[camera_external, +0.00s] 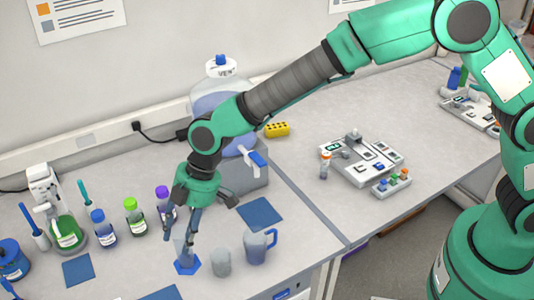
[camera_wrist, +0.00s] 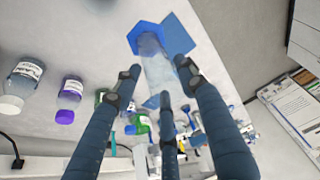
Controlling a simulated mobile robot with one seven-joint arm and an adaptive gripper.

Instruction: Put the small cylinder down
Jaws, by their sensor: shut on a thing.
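The small cylinder is a clear graduated cylinder with a blue hexagonal base (camera_external: 187,265). In the external view it is upright at the front of the left bench, and its upper part is partly hidden by my fingers. In the wrist view its clear body (camera_wrist: 157,68) is between my fingers, with the blue base (camera_wrist: 146,38) beyond the fingertips. My gripper (camera_external: 190,240) points down and is shut on the cylinder; its fingers also show in the wrist view (camera_wrist: 160,80). I cannot tell whether the base touches the bench.
A grey cup (camera_external: 221,263) and a blue-handled beaker (camera_external: 256,247) stand close to the cylinder's right. Blue mats lie nearby, one at the right (camera_external: 260,214) and one at the left (camera_external: 78,270). Several bottles, including a purple-capped one (camera_external: 165,203), stand behind and left. A large carboy (camera_external: 212,97) stands behind.

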